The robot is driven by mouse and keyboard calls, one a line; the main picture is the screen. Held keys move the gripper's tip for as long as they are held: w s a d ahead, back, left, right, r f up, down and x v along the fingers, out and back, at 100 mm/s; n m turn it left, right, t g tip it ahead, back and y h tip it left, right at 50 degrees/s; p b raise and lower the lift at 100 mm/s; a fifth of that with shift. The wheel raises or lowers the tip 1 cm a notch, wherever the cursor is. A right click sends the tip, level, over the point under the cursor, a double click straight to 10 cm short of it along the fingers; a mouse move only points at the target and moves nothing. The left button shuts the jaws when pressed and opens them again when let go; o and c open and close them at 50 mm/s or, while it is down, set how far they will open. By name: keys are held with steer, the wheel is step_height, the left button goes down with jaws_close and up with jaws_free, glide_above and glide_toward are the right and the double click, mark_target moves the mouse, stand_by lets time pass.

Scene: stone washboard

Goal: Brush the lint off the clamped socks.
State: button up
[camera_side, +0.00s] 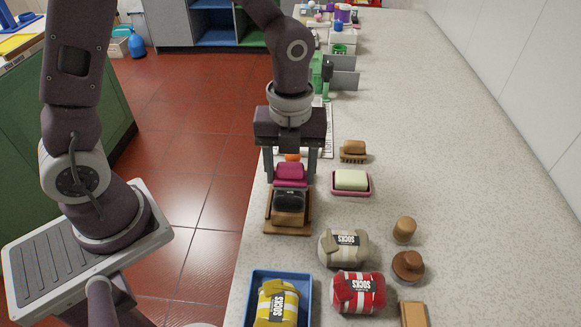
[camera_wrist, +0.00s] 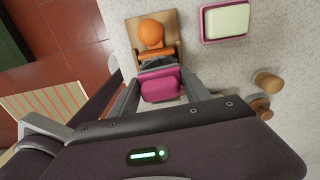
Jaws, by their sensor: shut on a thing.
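My gripper (camera_side: 290,180) points down over a wooden board (camera_side: 288,230) near the counter's left edge. Its fingers are shut on a pink block (camera_side: 290,173), which also shows between the fingertips in the wrist view (camera_wrist: 160,86). A dark grey sock roll (camera_side: 289,200) lies on the board, close to the pink block; it shows partly in the wrist view (camera_wrist: 156,64). An orange rounded knob (camera_wrist: 151,33) is at the board's far end. Whether the pink block touches the socks, and any lint, I cannot tell. The fingers and block hide part of the board.
Right of the board are a soap dish (camera_side: 352,191) and a brown brush (camera_side: 353,151). Nearer are beige socks (camera_side: 343,247), red socks (camera_side: 358,292), wooden pieces (camera_side: 404,229) and a blue tray (camera_side: 308,281) with yellow socks (camera_side: 277,302). The counter's right side is clear.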

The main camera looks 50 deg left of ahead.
mark_target(288, 198)
steer(key=shift+s+d, duration=1.25)
steer(key=shift+s, duration=0.05)
step_height(288, 198, up, 8)
stand_by(0.3)
